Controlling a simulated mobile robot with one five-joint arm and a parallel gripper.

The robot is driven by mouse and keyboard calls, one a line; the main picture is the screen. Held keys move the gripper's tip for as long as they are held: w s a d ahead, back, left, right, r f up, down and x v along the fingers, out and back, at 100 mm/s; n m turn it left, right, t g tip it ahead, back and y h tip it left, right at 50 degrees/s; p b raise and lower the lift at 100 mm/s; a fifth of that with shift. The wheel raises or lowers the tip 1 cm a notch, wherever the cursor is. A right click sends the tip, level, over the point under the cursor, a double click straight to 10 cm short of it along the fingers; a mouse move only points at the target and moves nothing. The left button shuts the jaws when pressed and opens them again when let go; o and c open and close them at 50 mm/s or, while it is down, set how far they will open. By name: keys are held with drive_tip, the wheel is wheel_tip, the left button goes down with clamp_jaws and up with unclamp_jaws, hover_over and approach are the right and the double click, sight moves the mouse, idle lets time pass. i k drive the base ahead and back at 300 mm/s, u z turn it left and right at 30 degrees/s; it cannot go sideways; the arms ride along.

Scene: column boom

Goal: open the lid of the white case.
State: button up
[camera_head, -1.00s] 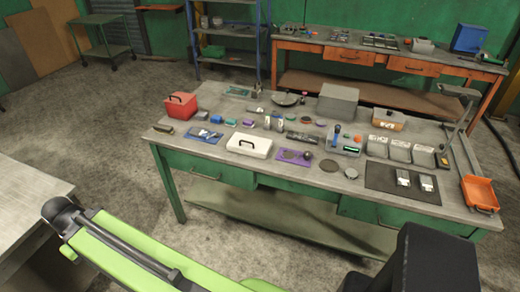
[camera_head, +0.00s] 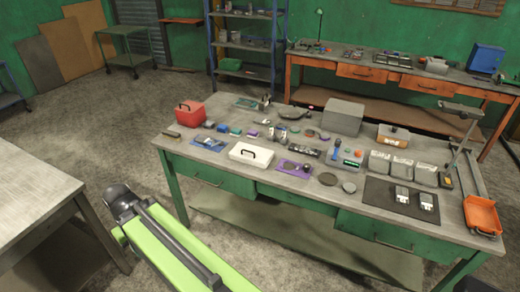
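The white case (camera_head: 250,154) is a low flat box with a dark handle. It lies near the front edge of the grey workbench (camera_head: 225,179), left of the middle, and its lid looks shut. My green and black arm (camera_head: 175,250) shows at the lower left, in front of the bench and well apart from the case. I cannot make out any gripper fingers in this view.
A red box (camera_head: 190,114) stands left of the case, with a blue mat (camera_head: 209,143) between them. A purple mat (camera_head: 295,168) lies to its right. Several small items lie behind it. A second table (camera_head: 30,190) stands at the left. Floor shows between the two.

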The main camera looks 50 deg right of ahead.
sight(258, 156)
drive_tip(key=z, duration=0.2)
drive_tip(key=i, duration=1)
drive_tip(key=u, duration=0.1)
